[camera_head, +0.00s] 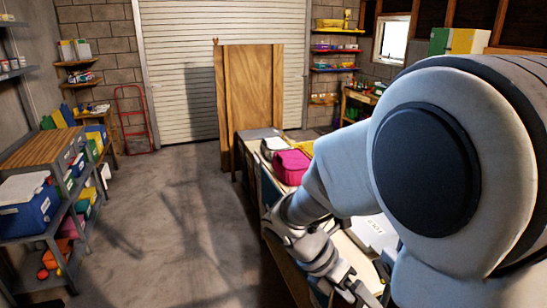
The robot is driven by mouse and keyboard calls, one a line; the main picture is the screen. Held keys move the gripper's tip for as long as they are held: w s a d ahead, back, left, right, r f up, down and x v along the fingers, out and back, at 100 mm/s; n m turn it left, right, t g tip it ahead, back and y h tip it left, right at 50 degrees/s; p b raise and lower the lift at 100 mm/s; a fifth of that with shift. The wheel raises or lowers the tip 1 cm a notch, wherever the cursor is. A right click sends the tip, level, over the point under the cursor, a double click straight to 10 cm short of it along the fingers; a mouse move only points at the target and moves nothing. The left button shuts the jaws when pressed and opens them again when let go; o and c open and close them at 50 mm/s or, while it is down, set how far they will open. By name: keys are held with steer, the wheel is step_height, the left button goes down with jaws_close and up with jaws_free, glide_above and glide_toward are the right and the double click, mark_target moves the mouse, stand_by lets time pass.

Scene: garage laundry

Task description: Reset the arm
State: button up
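My arm fills the right side of the head view, with its large white and grey joints close to the camera. It reaches forward and bends down over the counter (301,273) on the right. My gripper (358,292) is at the bottom edge of the picture, low over or beside the counter. Its fingers are small, dark and partly cut off, so I cannot tell whether it is open or shut. No held thing can be made out.
A pink bag (291,166) sits on the counter just behind my forearm. A tall wooden panel (254,95) stands beyond it. A shelf unit (45,148) with bins is on the left, and a red hand truck (133,118) leans at the back wall. The middle floor (175,220) is clear.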

steer(key=s+a+r+m+t+y+b, duration=0.1)
steer(key=s+r+m+t+y, duration=0.2)
steer(key=m, duration=0.9)
steer(key=s+a+r+m+t+y, duration=0.1)
steer(key=s+r+m+t+y, duration=0.3)
steer(key=m, duration=0.9)
step_height(320, 180, up, 3)
steer(key=shift+s+a+f+y+b, duration=0.15)
steer(key=shift+s+y+b, duration=0.25)
steer(key=shift+s, duration=0.45)
